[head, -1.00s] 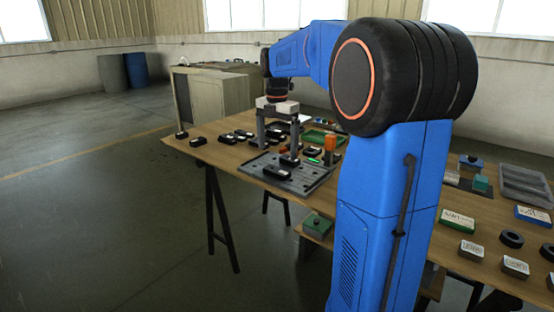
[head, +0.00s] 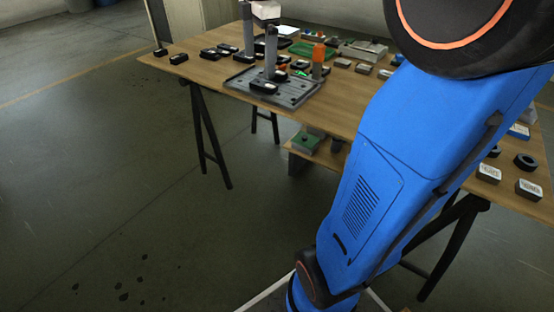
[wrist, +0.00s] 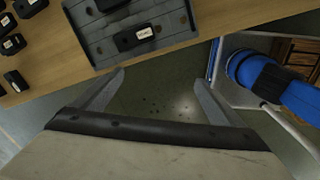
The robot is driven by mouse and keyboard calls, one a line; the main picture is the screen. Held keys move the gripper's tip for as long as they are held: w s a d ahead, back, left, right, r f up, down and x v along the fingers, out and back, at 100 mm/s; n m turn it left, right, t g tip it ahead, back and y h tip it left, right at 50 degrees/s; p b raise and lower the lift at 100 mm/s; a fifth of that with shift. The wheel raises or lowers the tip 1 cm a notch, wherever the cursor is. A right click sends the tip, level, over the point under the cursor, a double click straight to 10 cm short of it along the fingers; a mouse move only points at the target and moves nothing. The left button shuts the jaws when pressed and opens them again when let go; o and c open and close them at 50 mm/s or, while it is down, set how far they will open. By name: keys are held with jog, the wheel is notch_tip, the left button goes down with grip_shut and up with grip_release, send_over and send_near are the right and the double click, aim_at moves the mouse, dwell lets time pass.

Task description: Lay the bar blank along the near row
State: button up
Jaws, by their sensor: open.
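A grey tray (head: 290,97) with small holes lies at the table's near edge, and it also shows in the wrist view (wrist: 88,52). A black block with a white label (head: 264,88) lies on its near part; the wrist view shows this block (wrist: 134,37) lying slightly tilted to the tray's length. It may be the bar blank; I cannot tell for sure. Another dark block (wrist: 108,3) is cut off at the wrist view's top. My gripper (head: 259,44) is above the tray, fingers down. In the wrist view my gripper (wrist: 159,76) is open, with nothing between its fingers.
Several black blocks (head: 222,52) lie on the wooden table (head: 205,69) left of the tray. An orange-topped post (head: 319,58) stands at its right, with a green tray (head: 305,47) behind. A black ring (head: 526,162) and labelled boxes (head: 488,172) lie far right.

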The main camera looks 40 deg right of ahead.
jog(key=s+a+f+m+t, duration=0.1)
jog(key=s+a+f+m, duration=0.4)
jog(key=s+f+m, duration=0.3)
jog(key=s+a+f+m+t, duration=0.2)
jog(key=s+a+f+m, duration=0.3)
jog(key=s, duration=0.9)
notch_tip(320, 180, down, 4)
jog(key=m, duration=0.3)
jog(key=shift+s+r+m+t, duration=0.15)
jog(key=shift+s+m+t, duration=0.15)
jog(key=shift+s, duration=0.05)
